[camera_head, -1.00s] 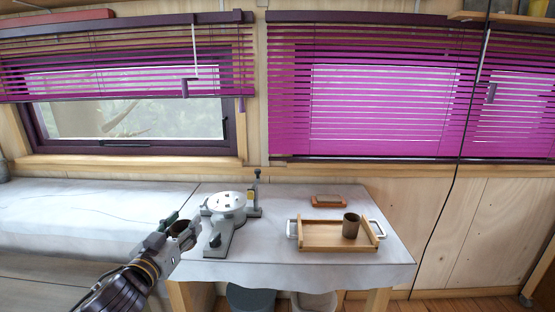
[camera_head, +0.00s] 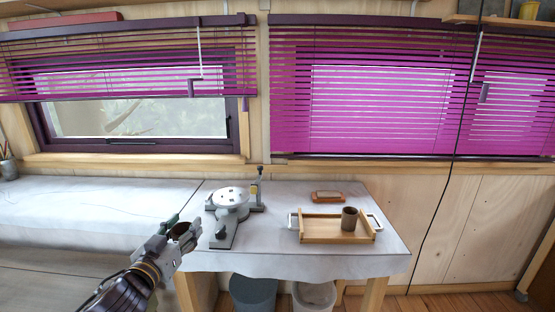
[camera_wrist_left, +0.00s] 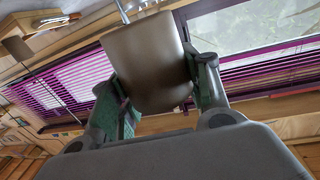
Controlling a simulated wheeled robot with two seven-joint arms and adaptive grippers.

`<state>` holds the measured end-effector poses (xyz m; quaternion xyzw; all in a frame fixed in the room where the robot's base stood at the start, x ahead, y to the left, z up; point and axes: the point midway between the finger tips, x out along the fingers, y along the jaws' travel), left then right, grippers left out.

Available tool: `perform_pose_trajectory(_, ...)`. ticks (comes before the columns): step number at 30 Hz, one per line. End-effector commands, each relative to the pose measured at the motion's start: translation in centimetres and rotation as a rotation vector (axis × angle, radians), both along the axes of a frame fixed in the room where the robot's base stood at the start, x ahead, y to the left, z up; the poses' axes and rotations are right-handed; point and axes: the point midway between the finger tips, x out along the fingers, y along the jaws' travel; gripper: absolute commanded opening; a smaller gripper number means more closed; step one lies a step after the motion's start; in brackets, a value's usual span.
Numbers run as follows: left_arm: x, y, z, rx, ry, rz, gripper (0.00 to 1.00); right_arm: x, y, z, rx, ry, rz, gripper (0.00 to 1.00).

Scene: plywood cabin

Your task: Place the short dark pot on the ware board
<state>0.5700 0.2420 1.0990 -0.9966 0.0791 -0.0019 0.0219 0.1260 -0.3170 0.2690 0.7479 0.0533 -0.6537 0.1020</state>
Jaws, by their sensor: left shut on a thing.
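My left gripper (camera_head: 186,235) is shut on a short dark pot (camera_head: 180,230), at the left front of the table in the head view. In the left wrist view the brown pot (camera_wrist_left: 148,62) sits between the two green-padded fingers of the gripper (camera_wrist_left: 160,95). The ware board (camera_head: 330,239) is a wooden tray with pale end handles on the right part of the table. A taller dark pot (camera_head: 349,218) stands upright near its right end. The left gripper is to the left of the board and apart from it. My right gripper is not in view.
A grey wheel-like device (camera_head: 231,203) stands on the table (camera_head: 275,256) between my left gripper and the board. A small brown brush or block (camera_head: 328,197) lies behind the board. Bins (camera_head: 253,292) stand under the table. The board's left part is clear.

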Motion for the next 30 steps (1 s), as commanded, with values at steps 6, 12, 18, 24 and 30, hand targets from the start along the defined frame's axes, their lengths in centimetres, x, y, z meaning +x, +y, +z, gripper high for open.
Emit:
perform_pose_trajectory(6,0.0,0.1,-1.0,-0.002,0.001,0.013,0.2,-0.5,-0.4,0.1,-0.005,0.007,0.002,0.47)
perform_pose_trajectory(12,0.0,0.1,-2.2,-0.002,0.002,0.029,0.2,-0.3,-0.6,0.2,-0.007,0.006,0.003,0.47)
perform_pose_trajectory(18,-0.3,0.1,-4.3,-0.003,0.003,0.055,0.2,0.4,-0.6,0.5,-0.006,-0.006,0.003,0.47)
perform_pose_trajectory(24,-0.8,-0.1,-6.5,-0.004,0.002,0.081,0.2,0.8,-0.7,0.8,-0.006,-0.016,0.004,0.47)
perform_pose_trajectory(30,-1.5,-0.4,-8.7,-0.003,0.002,0.104,0.2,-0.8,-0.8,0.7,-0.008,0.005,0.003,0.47)
